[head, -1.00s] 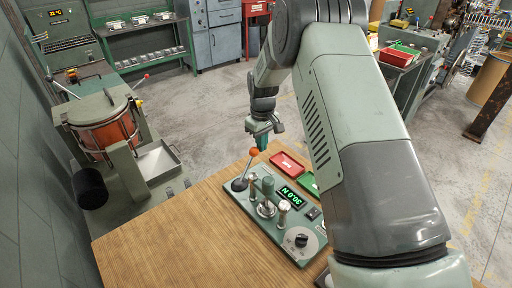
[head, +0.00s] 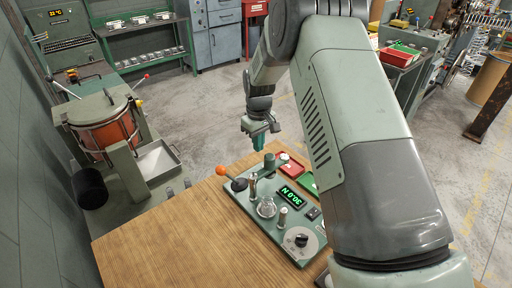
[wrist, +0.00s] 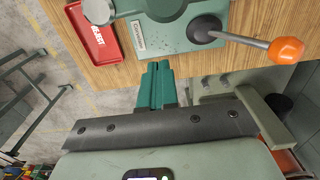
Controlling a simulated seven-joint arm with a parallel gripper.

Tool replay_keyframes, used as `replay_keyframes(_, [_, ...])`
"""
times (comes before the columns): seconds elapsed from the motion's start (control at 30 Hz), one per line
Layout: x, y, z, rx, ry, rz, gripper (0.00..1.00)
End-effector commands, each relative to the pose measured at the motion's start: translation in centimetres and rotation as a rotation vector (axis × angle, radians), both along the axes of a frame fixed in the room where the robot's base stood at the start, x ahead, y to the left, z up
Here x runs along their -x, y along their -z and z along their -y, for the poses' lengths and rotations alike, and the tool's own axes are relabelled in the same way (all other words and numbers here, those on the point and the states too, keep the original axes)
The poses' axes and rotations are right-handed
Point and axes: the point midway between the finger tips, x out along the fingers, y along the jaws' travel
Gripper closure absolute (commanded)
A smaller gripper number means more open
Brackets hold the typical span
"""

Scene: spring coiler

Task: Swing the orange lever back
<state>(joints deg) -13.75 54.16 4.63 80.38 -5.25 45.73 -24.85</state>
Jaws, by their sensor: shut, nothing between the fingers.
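The orange lever is a grey rod with an orange ball knob (head: 221,170). It pivots at a dark round base on the left end of the green tester (head: 290,240), and it leans out to the left, low over the wooden bench. In the wrist view the knob (wrist: 286,50) is at the right, with its rod running left to the base. My gripper (head: 258,142) hangs above the back edge of the tester, right of the knob and apart from it. Its green fingers (wrist: 158,68) are together and empty.
The tester's column and raised head (head: 269,161) stand close to my gripper. Its display (head: 291,197) reads 30.0 N. A red tray (head: 293,168) and a green tray (head: 308,183) lie behind it. The bench (head: 165,235) is clear at left and front.

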Motion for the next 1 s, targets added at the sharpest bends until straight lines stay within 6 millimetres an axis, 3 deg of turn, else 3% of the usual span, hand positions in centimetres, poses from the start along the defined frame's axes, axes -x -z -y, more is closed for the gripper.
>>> replay_keyframes(0.17, [-0.2, -0.4, 0.1, -0.001, -0.001, 0.002, 1.0])
replay_keyframes(0.8, [-0.3, -6.7, 0.2, -0.001, 0.0, 0.002, 1.0])
replay_keyframes(1.0, [-0.2, -7.5, 0.2, 0.0, 0.0, 0.001, 1.0])
